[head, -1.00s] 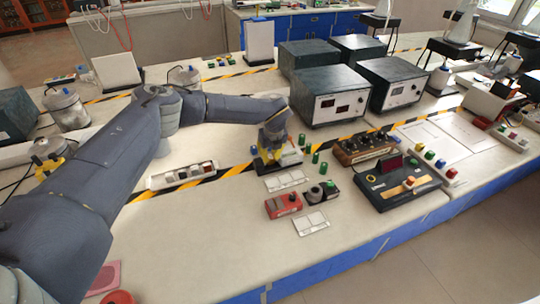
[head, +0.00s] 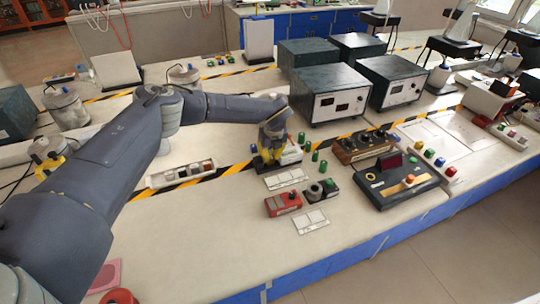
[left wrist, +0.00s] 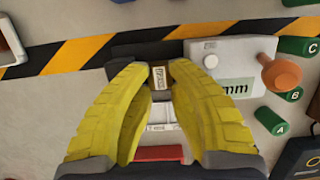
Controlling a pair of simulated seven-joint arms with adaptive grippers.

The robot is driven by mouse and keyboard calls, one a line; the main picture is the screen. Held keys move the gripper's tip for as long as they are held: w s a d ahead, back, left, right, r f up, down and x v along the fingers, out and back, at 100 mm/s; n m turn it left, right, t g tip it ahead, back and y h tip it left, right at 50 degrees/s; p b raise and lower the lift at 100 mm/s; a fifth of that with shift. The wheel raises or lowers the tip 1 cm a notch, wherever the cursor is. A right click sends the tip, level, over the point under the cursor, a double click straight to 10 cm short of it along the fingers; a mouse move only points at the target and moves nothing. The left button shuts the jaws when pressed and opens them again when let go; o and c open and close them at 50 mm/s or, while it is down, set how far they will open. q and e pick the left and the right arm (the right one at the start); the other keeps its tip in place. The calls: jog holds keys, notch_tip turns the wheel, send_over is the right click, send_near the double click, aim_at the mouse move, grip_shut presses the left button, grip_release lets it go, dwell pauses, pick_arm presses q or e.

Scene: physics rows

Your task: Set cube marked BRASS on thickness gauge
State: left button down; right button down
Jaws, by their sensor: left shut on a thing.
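The thickness gauge (left wrist: 232,62) is a pale block with an "mm" display, a copper-coloured knob and a dark part at its left. It also shows in the head view (head: 291,155). My left gripper (left wrist: 160,82) has yellow fingers, shut on a small pale cube (left wrist: 158,77) with a printed label too small to read. The cube is over the gauge's dark part; whether it touches is unclear. In the head view my left gripper (head: 268,156) points down at the gauge's left end and hides the cube. My right gripper is not in view.
White cards (head: 285,179) and a red box (head: 283,204) lie in front. A tray of small blocks (head: 181,175) is at the left. Instrument boxes (head: 327,98) stand behind.

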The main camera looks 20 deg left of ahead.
pick_arm(q)
jog(key=shift+w+d+r, duration=0.1)
jog(key=shift+w+r, duration=0.25)
jog(key=shift+w, duration=0.1)
jog(key=c, duration=1.2)
grip_release()
jog(key=c, duration=0.4)
jog(key=shift+o, duration=1)
jog(key=shift+f, duration=0.1)
jog(key=shift+c, duration=0.2)
jog(key=shift+o, duration=0.2)
